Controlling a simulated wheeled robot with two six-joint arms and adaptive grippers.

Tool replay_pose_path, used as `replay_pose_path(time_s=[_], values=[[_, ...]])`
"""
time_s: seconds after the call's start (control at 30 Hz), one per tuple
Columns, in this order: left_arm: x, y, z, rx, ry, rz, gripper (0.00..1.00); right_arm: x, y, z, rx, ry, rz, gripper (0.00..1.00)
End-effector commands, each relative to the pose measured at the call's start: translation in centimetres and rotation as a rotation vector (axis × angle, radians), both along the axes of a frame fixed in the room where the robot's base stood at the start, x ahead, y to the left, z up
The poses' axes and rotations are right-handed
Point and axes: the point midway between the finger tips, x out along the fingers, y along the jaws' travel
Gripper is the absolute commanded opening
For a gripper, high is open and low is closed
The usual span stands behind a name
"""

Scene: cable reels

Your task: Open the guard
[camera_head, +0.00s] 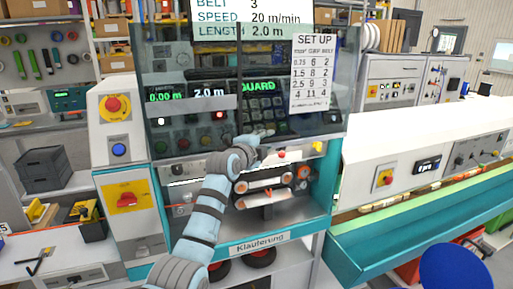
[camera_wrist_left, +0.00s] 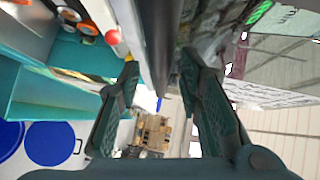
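The guard (camera_head: 190,60) is a see-through tinted panel on the front of the machine, in front of the control panel; the rollers (camera_head: 265,190) below it are uncovered. My left gripper (camera_head: 262,139) is in front of the guard's lower part, above the rollers. In the left wrist view, its two fingers (camera_wrist_left: 158,68) are spread apart. A dark bar (camera_wrist_left: 158,40) runs between the fingertips, with gaps visible beside it; I cannot tell whether either finger touches it. My right gripper is in neither view.
A grey box with a red button (camera_head: 113,104) and a yellow panel with a red switch (camera_head: 126,198) stand left of the guard. A long teal conveyor trough (camera_head: 420,235) runs right. A blue round stool (camera_head: 455,268) is at lower right. A set-up sheet (camera_head: 313,75) hangs at the guard's upper right.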

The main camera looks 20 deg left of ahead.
Motion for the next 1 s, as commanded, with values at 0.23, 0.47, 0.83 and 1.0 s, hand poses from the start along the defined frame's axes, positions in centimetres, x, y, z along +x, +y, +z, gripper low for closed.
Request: replay_pose_path(time_s=[0.23,0.47,0.83,1.0], values=[[-5.8,0.9,0.7,0.002,-0.002,0.003,0.33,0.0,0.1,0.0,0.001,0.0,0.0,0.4],[-9.8,1.5,1.3,0.002,0.0,0.002,0.33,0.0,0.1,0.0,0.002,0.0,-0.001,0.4],[-10.2,1.5,1.4,0.001,0.0,0.001,0.33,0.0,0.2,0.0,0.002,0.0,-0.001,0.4],[-9.9,1.7,-0.5,-0.025,0.031,0.012,0.33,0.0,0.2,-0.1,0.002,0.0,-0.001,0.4]])
